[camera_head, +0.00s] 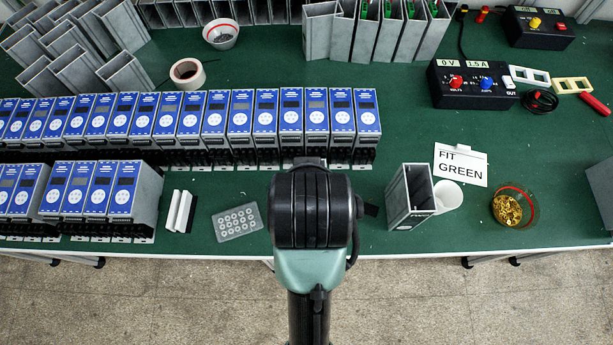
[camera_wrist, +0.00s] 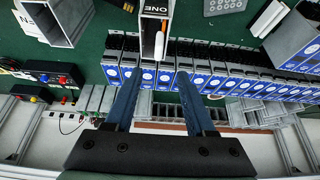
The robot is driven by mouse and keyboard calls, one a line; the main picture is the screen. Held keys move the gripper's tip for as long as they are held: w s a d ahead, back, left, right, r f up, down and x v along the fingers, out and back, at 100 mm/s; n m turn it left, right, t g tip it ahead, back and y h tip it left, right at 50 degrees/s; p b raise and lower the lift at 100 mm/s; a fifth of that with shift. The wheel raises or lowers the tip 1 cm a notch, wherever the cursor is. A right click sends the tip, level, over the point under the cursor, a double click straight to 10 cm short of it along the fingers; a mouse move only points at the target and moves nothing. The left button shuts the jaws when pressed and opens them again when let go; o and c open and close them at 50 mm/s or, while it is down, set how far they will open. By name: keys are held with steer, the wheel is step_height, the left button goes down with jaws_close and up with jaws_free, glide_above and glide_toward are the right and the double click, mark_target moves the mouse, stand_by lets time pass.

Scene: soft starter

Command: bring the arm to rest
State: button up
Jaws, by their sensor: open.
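In the head view my arm reaches over the front edge of the bench (camera_head: 400,240), and its dark wrist hides my gripper. In the wrist view my gripper (camera_wrist: 156,75) is open, with its two dark blue fingers apart. A narrow grey housing (camera_wrist: 148,42) with an orange and white part shows between and beyond the fingers. I cannot tell how far the housing is from the fingers.
Rows of blue-faced soft starters (camera_head: 265,110) stand left and behind the arm. Bare green bench lies around (camera_head: 420,135).

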stand_by(0.3)
steer(key=w+r+t+b, duration=0.1)
steer(key=w+r+t, duration=0.55)
steer(key=r, duration=0.55)
steer(key=w+r+t+b, duration=0.2)
steer(key=w+r+t, duration=0.4)
steer(key=r, duration=0.7)
steer(key=s+r+t, duration=0.4)
steer(key=r, duration=0.7)
steer(key=s+r+t+b, duration=0.1)
steer(key=s+r+t, duration=0.3)
steer(key=r, duration=0.7)
steer(key=shift+s+r+t, duration=0.2)
steer(key=shift+r+t, duration=0.2)
steer(key=shift+t, duration=0.35)
